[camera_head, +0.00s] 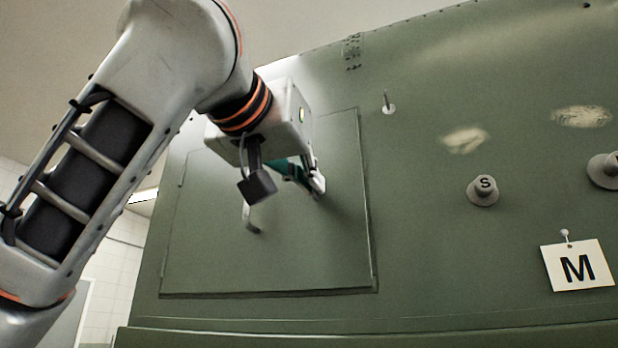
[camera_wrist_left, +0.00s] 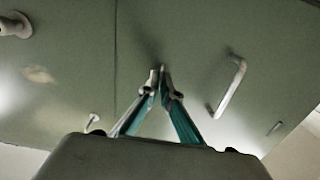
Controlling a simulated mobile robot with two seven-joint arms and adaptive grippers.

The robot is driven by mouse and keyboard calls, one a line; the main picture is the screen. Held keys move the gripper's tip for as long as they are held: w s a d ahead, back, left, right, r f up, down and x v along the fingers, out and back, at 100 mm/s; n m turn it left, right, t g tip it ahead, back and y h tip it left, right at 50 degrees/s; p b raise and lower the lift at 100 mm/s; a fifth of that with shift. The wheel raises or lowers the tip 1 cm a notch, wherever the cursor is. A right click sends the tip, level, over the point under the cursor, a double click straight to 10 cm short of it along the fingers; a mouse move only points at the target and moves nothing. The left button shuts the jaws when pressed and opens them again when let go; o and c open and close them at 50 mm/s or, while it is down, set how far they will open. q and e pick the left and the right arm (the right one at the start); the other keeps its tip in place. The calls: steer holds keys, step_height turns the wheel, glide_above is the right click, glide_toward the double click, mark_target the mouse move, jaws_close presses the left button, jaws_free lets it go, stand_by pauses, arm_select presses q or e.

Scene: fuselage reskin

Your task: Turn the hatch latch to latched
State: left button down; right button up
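The green hatch (camera_head: 210,255) is a rectangular panel in the fuselage side, lying flush in its outline. A bent handle (camera_head: 251,218) is fixed on it and also shows in the left wrist view (camera_wrist_left: 229,90). My left gripper (camera_head: 318,186) is at the right part of the hatch, close to its surface. In the left wrist view its teal fingers (camera_wrist_left: 160,88) come nearly together around a small narrow piece, which looks to be the hatch latch (camera_wrist_left: 162,69). The fingers hide most of it, so its turn cannot be read. My right gripper is not in view.
Right of the hatch, a thin peg (camera_head: 388,105), a knob marked S (camera_head: 483,190) and another knob (camera_head: 606,170) stick out of the green skin. A card marked M (camera_head: 577,266) hangs from a pin. Pale worn patches (camera_head: 465,140) show on the skin.

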arm_select(q)
steer(key=shift+r, duration=0.1)
steer(key=shift+s+d+f+m+p, duration=0.1)
steer(key=shift+m+p, duration=1.4)
steer(key=shift+m, duration=2.85)
steer(key=shift+f+m+p, duration=0.1)
steer(key=shift+m+p, duration=1.35)
steer(key=shift+m, duration=3.2)
steer(key=c, duration=2.3)
jaws_free()
steer(key=shift+s, duration=0.1)
